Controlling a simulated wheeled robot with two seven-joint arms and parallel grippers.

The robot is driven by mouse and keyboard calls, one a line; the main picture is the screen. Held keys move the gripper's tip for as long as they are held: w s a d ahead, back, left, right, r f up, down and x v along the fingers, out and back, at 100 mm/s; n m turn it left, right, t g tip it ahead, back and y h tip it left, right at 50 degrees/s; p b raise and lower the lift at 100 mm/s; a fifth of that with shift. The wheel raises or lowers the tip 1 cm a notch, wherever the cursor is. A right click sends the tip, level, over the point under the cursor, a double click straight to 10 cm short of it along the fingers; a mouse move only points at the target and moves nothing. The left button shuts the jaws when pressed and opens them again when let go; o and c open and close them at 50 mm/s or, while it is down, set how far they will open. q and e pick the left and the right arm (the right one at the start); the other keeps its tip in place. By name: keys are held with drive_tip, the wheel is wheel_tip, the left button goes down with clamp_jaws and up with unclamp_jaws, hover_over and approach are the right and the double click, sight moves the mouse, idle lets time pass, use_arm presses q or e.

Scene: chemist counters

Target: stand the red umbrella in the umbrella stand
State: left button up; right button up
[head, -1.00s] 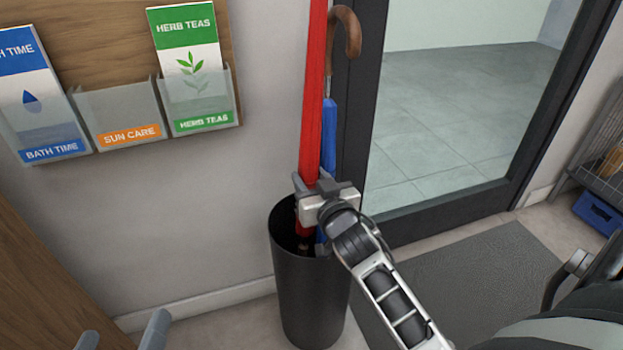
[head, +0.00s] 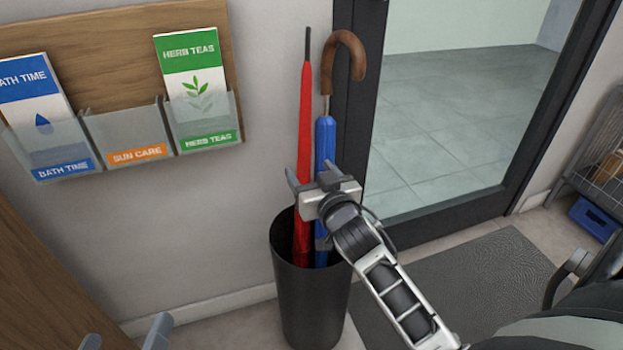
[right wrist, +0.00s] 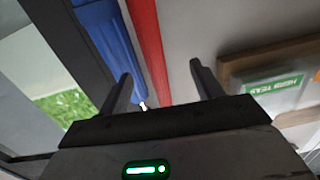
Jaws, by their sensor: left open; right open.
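The red umbrella (head: 304,150) stands almost upright in the black umbrella stand (head: 312,305), its thin dark tip pointing up. A blue umbrella (head: 325,140) with a brown hooked handle stands beside it on the right in the same stand. My right gripper (head: 314,180) is open, just above the stand's rim, close in front of both umbrellas. In the right wrist view the red umbrella (right wrist: 149,50) passes beyond the gap between the open fingers (right wrist: 160,85), with the blue one (right wrist: 108,40) by the left finger. My left gripper (head: 125,338) is open at the bottom left, partly cut off.
A wooden leaflet rack (head: 110,70) hangs on the wall at the left. A glass door (head: 440,110) with a dark frame is behind the stand to the right. A grey mat (head: 465,285) lies on the floor, and a wire cage (head: 600,150) is at the right edge.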

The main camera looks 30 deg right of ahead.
use_arm(q)
wheel_tip(320, 180, up, 19)
drive_tip(key=p, duration=1.7)
drive_tip(key=shift+f, duration=0.15)
use_arm(e)
wheel_tip(320, 180, up, 25)
drive_tip(key=shift+a+f, duration=0.1)
drive_tip(key=shift+f, duration=0.05)
